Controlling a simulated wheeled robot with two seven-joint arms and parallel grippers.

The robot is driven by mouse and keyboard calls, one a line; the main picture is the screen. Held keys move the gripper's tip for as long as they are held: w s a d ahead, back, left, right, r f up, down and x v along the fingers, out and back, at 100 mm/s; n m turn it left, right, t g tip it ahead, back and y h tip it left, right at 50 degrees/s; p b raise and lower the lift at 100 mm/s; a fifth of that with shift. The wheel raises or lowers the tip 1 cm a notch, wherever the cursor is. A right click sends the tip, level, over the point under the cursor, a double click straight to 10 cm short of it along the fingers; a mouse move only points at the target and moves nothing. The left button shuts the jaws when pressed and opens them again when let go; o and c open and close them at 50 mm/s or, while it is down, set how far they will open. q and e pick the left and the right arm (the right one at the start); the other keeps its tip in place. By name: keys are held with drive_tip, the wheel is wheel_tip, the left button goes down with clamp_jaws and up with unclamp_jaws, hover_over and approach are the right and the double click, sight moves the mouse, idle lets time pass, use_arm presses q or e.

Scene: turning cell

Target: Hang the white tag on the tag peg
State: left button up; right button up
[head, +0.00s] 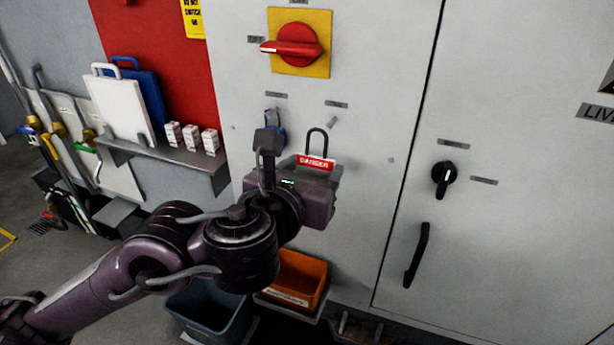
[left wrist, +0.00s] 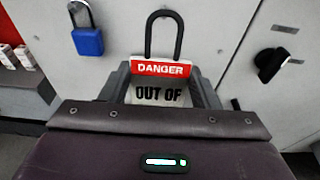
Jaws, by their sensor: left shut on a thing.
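The white tag (head: 315,163) has a red DANGER band and a black loop on top. It is upright in my left gripper (head: 317,174), which is shut on it in front of the grey cabinet. In the left wrist view the tag (left wrist: 162,69) stands between the two fingers, its lower part hidden by the gripper. The tag peg (head: 332,122) looks like a small stub under a label on the cabinet door. The tag's loop is just below and left of it in the head view, apart from it. My right gripper is not in view.
A blue padlock (left wrist: 88,40) hangs left of the tag. A red rotary switch (head: 297,46) is above. A shelf (head: 190,165) with small white boxes juts out at left. An orange bin (head: 300,275) and a dark bin (head: 212,312) are below. A black handle (head: 416,255) is at right.

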use_arm(q)
drive_tip(key=shift+w+d+f, duration=0.1)
drive_tip(key=shift+w+d, duration=0.15)
drive_tip(key=shift+w, duration=0.3)
drive_tip(key=shift+w+b, duration=0.35)
drive_tip(key=shift+w, duration=0.1)
drive_tip(key=shift+b+x, duration=0.35)
drive_tip(key=shift+x, duration=0.7)
drive_tip(key=shift+w+d+b, duration=0.3)
drive_tip(key=shift+w+d, duration=0.05)
drive_tip(key=shift+w, duration=0.3)
drive_tip(key=shift+w+d+f+b, duration=0.1)
drive_tip(key=shift+w+f+b, duration=0.15)
drive_tip(key=shift+w+b, duration=0.15)
drive_tip(key=shift+w+d+f, duration=0.1)
drive_tip(key=shift+w+f, duration=0.1)
drive_tip(key=shift+w, duration=0.05)
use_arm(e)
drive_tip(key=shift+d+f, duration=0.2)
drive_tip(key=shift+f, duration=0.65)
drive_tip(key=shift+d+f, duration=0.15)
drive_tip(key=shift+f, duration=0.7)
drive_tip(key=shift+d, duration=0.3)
use_arm(q)
drive_tip(key=o, duration=1.1)
drive_tip(key=shift+c, duration=0.2)
